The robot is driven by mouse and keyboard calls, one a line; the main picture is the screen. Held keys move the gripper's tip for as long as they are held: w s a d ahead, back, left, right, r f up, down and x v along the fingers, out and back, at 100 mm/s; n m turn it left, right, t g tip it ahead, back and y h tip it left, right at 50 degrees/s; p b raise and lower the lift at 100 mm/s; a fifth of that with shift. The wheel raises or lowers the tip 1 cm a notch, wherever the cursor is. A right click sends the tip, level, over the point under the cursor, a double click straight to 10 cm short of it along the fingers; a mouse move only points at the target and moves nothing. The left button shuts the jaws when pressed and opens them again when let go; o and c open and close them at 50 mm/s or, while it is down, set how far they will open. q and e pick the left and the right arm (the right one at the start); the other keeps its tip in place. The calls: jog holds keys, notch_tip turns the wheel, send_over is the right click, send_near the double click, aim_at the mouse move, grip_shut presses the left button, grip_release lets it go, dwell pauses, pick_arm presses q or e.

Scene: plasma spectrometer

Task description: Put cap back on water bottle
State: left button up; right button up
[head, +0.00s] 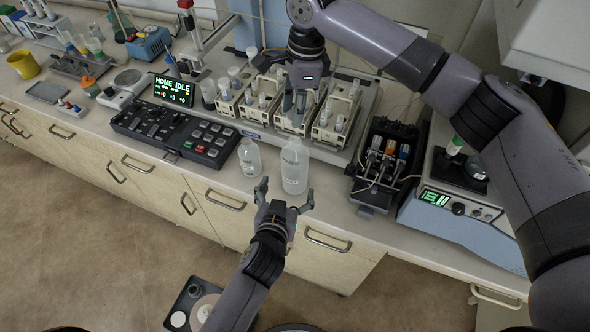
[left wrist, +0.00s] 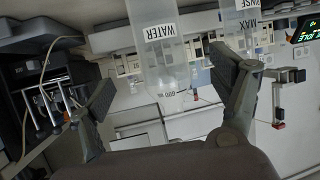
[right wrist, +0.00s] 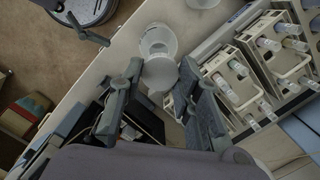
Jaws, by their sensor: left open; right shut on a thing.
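The translucent water bottle (head: 295,172) stands upright near the bench's front edge. Its "WATER" label shows in the left wrist view (left wrist: 160,58). My left gripper (head: 285,193) is open in front of the bottle, its fingers spread to either side in the left wrist view, with gaps. My right gripper (head: 295,106) points down behind and above the bottle. In the right wrist view it is shut on a white round cap (right wrist: 160,74). The bottle's open mouth (right wrist: 157,44) shows just beyond the cap, offset from it. The cap is not clear in the head view.
A smaller rinse bottle (head: 249,158) stands just left of the water bottle. Racks of vials (head: 293,117) stand close behind. A keypad panel (head: 176,130) is at left, and a black pump unit (head: 385,160) at right. The bench's front strip is narrow.

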pick_arm(q)
jog(key=x, duration=1.1)
jog(key=shift+w+f, duration=0.1)
jog(key=shift+w, duration=0.05)
jog(key=shift+c, duration=0.4)
jog(key=c, duration=1.7)
jog(key=shift+c, duration=0.2)
pick_arm(e)
jog(key=shift+f, duration=2.5)
